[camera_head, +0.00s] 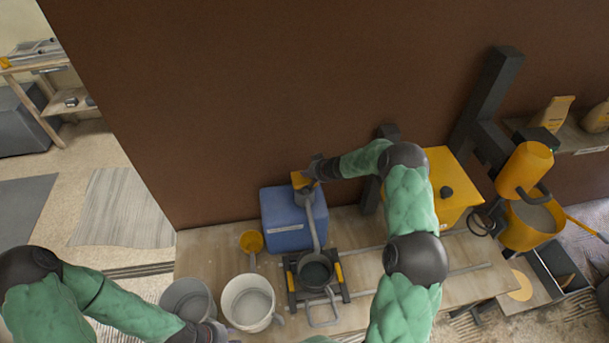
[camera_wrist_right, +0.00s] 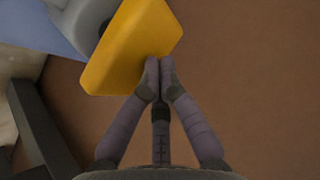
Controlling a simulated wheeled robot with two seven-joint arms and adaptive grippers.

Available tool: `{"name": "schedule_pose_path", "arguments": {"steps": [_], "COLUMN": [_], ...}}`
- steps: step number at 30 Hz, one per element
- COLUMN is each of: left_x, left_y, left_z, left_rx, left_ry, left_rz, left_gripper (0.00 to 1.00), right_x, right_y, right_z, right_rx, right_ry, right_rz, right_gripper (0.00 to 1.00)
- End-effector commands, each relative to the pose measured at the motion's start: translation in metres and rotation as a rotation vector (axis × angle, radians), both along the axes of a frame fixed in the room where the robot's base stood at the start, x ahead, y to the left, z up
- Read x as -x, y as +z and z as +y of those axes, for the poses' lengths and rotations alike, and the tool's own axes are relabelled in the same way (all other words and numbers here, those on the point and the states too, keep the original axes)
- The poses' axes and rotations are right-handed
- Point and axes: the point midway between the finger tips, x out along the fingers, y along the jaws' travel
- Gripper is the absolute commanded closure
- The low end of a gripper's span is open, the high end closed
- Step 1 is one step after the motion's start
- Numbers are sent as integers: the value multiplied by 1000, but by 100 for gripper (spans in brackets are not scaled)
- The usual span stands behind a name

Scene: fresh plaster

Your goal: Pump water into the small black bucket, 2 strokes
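The small black bucket (camera_head: 315,272) stands in a dark frame on the workbench, under the grey pump spout (camera_head: 318,225). The blue water tank (camera_head: 285,225) stands behind it, with a yellow pump head (camera_head: 300,180) on top. My right gripper (camera_head: 311,172) is at the pump head's right edge. In the right wrist view its fingers (camera_wrist_right: 158,78) are together, their tips at the edge of the yellow pump head (camera_wrist_right: 135,45), which is not between them. My left gripper (camera_head: 215,333) is low at the bench front, by a grey bucket (camera_head: 188,300); its fingers are unclear. The water level is unclear.
A white bucket (camera_head: 249,303) and a yellow scoop (camera_head: 251,242) stand left of the black bucket. A yellow box (camera_head: 450,185) stands right of my right arm. An orange mixing bucket (camera_head: 532,224) is farther right. The brown wall (camera_head: 230,100) is close behind the tank.

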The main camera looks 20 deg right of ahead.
Motion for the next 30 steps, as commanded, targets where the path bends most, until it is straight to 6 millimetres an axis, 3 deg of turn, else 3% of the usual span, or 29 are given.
{"name": "schedule_pose_path", "arguments": {"steps": [30], "left_x": [0], "left_y": [-5], "left_z": [0], "left_rx": [0], "left_ry": [0], "left_rz": [0], "left_gripper": [68], "right_x": [2], "right_y": [-14], "right_z": [1], "right_rx": [-2], "right_ry": [1], "right_rz": [6], "right_gripper": [100]}}
